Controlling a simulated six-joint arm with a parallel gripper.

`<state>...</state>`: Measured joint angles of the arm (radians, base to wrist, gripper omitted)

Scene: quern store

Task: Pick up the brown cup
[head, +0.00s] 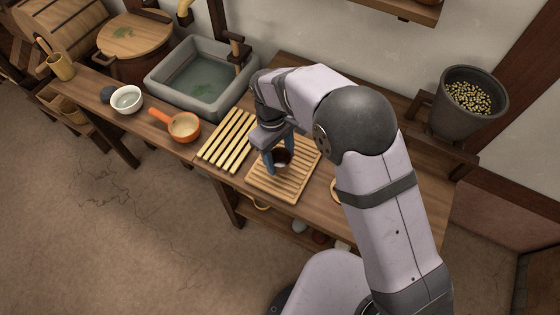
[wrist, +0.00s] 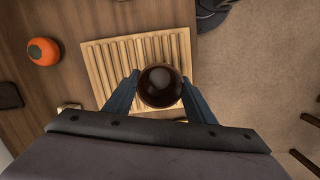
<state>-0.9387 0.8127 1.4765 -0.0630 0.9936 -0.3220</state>
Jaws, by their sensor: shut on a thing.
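The brown cup (wrist: 160,88) is dark and round, seen from above in the wrist view with its dark inside showing. In the head view the brown cup (head: 282,156) is over the slatted wooden board (head: 270,190) on the counter. My gripper (wrist: 160,90) has its two blue fingers on either side of the cup and is shut on it. In the head view my gripper (head: 279,160) points down over the board, partly hidden by my arm. I cannot tell whether the cup touches the board.
A slatted rack (head: 228,140) lies left of the board. An orange pan (head: 184,127), a white bowl (head: 127,99) and a stone sink (head: 203,78) are further left. A dark bucket of olive-coloured bits (head: 465,105) stands at the right.

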